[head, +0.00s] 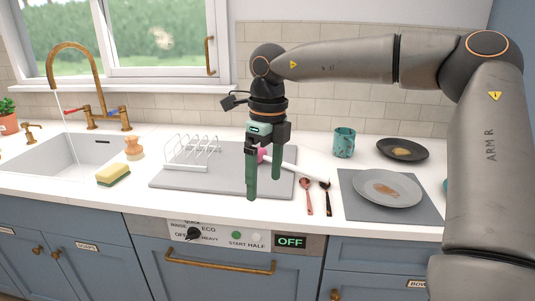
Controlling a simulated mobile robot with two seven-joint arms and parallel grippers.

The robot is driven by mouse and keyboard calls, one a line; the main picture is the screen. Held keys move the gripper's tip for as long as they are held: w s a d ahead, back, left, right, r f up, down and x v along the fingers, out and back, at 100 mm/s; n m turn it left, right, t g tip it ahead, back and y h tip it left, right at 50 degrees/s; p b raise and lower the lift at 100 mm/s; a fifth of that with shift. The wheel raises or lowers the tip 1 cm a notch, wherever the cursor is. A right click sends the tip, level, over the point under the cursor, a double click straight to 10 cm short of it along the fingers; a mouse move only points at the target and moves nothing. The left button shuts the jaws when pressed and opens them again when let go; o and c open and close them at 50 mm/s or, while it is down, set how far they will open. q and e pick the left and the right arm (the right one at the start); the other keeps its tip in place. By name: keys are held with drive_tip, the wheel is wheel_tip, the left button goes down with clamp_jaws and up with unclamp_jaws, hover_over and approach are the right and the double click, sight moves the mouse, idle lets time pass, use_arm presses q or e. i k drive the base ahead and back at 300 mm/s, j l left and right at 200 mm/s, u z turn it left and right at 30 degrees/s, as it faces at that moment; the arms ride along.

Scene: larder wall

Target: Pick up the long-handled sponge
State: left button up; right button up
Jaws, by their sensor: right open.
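The long-handled sponge (302,170) has a white handle and a pink part showing at its left end. It lies on the right side of the grey drying mat, its handle reaching right past the mat's edge. My right gripper (264,186) points down, open, with its green fingers apart in front of the pink end. The fingers partly hide that end, and I cannot tell whether they touch it. My left gripper is out of view.
A white dish rack (193,152) stands on the grey mat (215,181). Red and black spoons (307,195) lie right of it. A teal cup (344,142), a dark plate (402,149) and a grey plate (388,188) are further right. A yellow-green sponge (113,175) and a wooden brush (134,147) sit by the sink.

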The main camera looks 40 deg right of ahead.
sight(262, 155)
drive_tip(key=i+l, duration=0.9)
drive_tip(key=l, duration=0.2)
